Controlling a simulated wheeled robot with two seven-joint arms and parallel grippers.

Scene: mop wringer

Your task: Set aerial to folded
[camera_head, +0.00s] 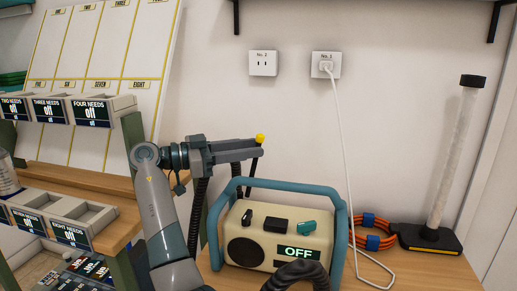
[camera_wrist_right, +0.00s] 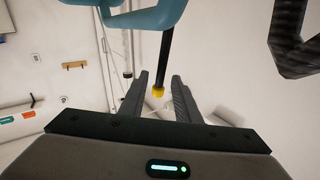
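A cream radio (camera_head: 254,248) with a teal frame handle stands on the wooden bench, its display reading OFF. Its thin black aerial stands nearly upright behind the handle and ends in a yellow tip (camera_head: 260,139). My right gripper (camera_head: 262,149) is level at the height of the tip, its fingers pointing right. In the right wrist view, the gripper (camera_wrist_right: 160,88) is open, and the yellow tip (camera_wrist_right: 158,92) shows between the two fingers with gaps on both sides. Whether a finger touches the aerial I cannot tell. The left gripper is not in view.
A white plug and cord run from the wall socket (camera_head: 326,65) down to the bench. An orange and blue coil (camera_head: 372,242) and a clear tube on a black base (camera_head: 430,238) stand right of the radio. Labelled bins (camera_head: 104,108) are at left.

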